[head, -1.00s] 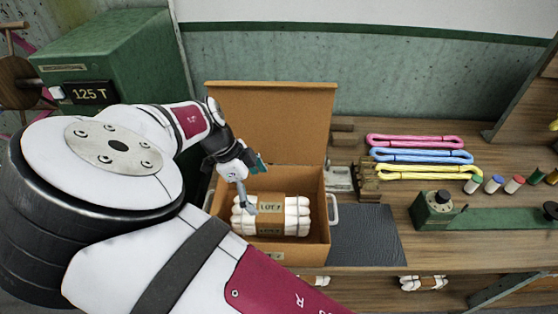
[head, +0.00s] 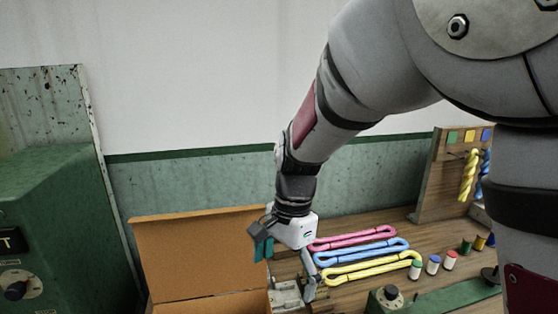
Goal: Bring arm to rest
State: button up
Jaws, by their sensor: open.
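My gripper (head: 285,266) hangs from my arm near the middle of the head view, its fingers pointing down. It is open and holds nothing that I can see. It is beside the right edge of the raised lid of the cardboard box (head: 200,255), in front of the back wall. The inside of the box is below the picture. My arm reaches in from the upper right, bent at the elbow.
Pink (head: 345,242), blue (head: 365,252) and yellow (head: 370,270) skeins lie on the bench right of my gripper. Several thread spools (head: 433,265) and a green device (head: 390,295) are further right. A green machine (head: 50,220) stands left. A wooden rack (head: 440,180) holds twisted skeins.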

jog(key=s+d+r+n+t, duration=0.3)
jog(key=s+d+r+n, duration=0.2)
jog(key=s+d, duration=0.3)
jog(key=s+d+r+n+t+h, duration=0.1)
jog(key=s+d+r+n+t, duration=0.2)
jog(key=d, duration=0.7)
jog(key=s+r+n, duration=0.2)
jog(key=s+r, duration=0.2)
jog(key=shift+s+t, duration=0.3)
jog(key=shift+s, duration=0.1)
